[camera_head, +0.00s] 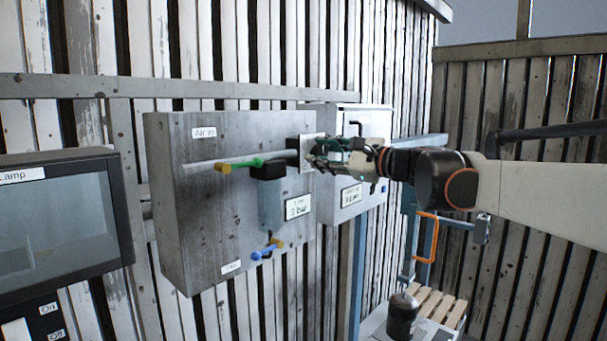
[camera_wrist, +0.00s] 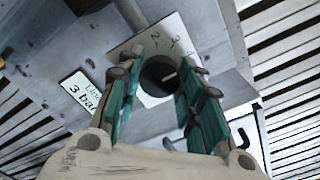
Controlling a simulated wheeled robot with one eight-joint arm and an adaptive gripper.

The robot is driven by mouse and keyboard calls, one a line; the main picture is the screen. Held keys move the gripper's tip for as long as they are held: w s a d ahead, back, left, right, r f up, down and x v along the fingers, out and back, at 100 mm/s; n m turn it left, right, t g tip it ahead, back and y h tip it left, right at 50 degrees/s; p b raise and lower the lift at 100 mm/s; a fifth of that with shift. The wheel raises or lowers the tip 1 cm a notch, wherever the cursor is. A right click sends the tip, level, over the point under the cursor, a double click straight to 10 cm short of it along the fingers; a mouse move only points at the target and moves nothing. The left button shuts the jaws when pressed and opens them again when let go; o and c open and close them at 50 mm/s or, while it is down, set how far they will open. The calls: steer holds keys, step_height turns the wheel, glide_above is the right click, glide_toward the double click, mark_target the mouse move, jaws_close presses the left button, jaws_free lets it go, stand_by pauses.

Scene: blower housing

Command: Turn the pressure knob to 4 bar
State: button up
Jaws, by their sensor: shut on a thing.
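The pressure knob (camera_wrist: 157,70) is a dark round knob with a white pointer mark, on a white dial plate (camera_wrist: 150,98) with small numbers. In the wrist view, my gripper (camera_wrist: 165,66) has its green-padded fingers on either side of the knob, shut on it. In the head view, my gripper (camera_head: 318,152) reaches the grey panel's right side and hides the knob; part of the white plate (camera_head: 307,148) shows. The line pressure display (camera_head: 298,207) reads 3 bar, as it does in the wrist view (camera_wrist: 84,92).
A second box (camera_head: 375,125) with a display stands behind. A lamp screen (camera_head: 60,220) is at left, an orange handle (camera_head: 427,238) below my arm.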

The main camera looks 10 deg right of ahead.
steer(key=shift+s+r+m, duration=0.25)
steer(key=shift+s+m, duration=0.05)
